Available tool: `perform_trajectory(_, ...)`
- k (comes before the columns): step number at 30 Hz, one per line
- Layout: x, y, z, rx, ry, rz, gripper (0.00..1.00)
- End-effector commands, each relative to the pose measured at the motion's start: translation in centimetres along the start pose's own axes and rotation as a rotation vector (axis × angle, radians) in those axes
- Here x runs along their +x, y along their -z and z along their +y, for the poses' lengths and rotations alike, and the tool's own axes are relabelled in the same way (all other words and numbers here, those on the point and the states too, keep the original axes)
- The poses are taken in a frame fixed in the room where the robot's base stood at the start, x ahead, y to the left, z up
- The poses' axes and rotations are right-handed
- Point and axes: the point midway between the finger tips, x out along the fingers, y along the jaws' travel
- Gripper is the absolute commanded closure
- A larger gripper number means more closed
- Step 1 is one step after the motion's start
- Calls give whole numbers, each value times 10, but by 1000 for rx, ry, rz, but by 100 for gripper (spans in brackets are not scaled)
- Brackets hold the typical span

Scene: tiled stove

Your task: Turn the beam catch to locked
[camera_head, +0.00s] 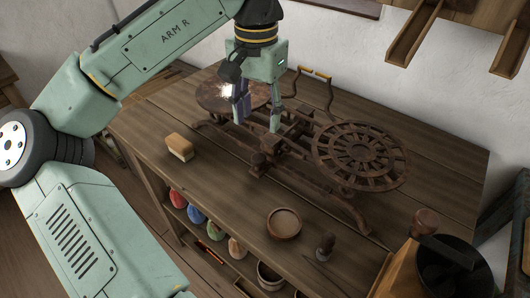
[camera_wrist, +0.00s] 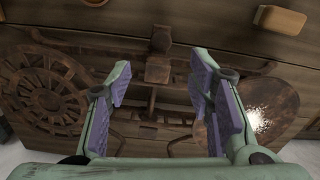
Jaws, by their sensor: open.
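A rusty iron balance scale (camera_head: 310,182) stands on the wooden workbench, with a round solid plate (camera_head: 212,95) at left and a spoked round plate (camera_head: 358,154) at right. A small block with a knob (camera_head: 257,163) sits at the middle of its front bar; it also shows in the wrist view (camera_wrist: 158,68). It may be the beam catch, but I cannot tell for sure, nor its setting. My gripper (camera_head: 258,116) is open and empty above the middle of the scale, pointing down. In the wrist view its purple-padded fingers (camera_wrist: 161,78) are apart, either side of the scale's middle.
On the workbench (camera_head: 215,178), a brush-like block (camera_head: 179,147) lies at left, and a round wooden bowl (camera_head: 284,223) and a small dark-handled tool (camera_head: 325,245) stand in front. A wooden grinder (camera_head: 425,260) is at lower right. Two tall curved handles (camera_head: 315,85) rise behind the scale.

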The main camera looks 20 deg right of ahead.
Motion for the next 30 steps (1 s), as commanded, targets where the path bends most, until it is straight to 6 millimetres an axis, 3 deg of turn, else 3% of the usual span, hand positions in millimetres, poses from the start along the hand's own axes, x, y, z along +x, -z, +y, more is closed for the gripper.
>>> perform_trajectory(12,71,0,1,2,-5,-2,52)
perform_trajectory(18,96,0,1,1,-2,-1,52)
perform_trajectory(30,105,0,1,0,0,0,52)
